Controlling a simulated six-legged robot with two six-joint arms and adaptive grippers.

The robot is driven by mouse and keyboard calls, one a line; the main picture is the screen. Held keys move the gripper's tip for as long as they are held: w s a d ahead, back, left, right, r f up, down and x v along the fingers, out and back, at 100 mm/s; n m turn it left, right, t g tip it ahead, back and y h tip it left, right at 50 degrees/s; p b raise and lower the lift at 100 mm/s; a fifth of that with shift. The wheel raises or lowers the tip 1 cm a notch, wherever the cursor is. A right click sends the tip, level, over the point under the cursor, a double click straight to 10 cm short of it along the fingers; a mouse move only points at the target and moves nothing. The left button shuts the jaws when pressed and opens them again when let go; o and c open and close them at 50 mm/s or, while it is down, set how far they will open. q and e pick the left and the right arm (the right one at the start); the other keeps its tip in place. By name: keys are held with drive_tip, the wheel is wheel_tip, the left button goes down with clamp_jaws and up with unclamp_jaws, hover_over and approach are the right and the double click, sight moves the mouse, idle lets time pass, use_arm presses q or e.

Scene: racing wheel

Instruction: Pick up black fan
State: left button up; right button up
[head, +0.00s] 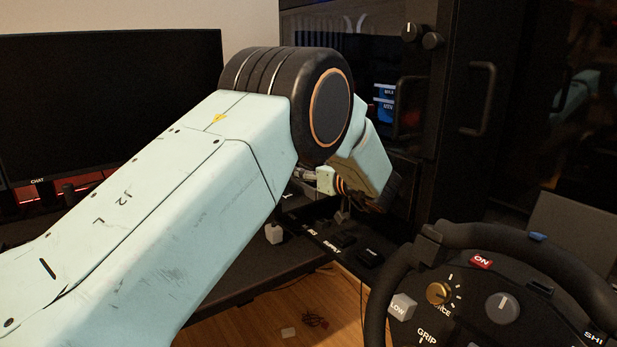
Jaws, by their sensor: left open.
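My left arm reaches in from the left and bends at a large black joint in the middle of the head view. My left gripper (306,174) is small, open and partly hidden behind this arm, above the dark desk (250,285). I see nothing held in it, but its fingertips are hard to make out. I cannot pick out a black fan with certainty. The area behind my arm is hidden and the desk there is dark. My right gripper is not in view.
A black racing wheel (429,252) with knobs and labels fills the lower right. A dark monitor (110,105) stands at the left. A black cabinet (503,60) with handles is behind at the right. A small grey block (274,234) sits near the desk's front. Wooden floor (300,310) shows below.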

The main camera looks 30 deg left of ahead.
use_arm(q)
drive_tip(key=shift+a, duration=0.1)
drive_tip(key=shift+c, duration=0.2)
drive_tip(key=shift+c, duration=0.7)
drive_tip(key=c, duration=0.5)
clamp_jaws()
wheel_tip(320, 180, up, 10)
drive_tip(key=p, duration=0.4)
drive_tip(key=shift+f, duration=0.15)
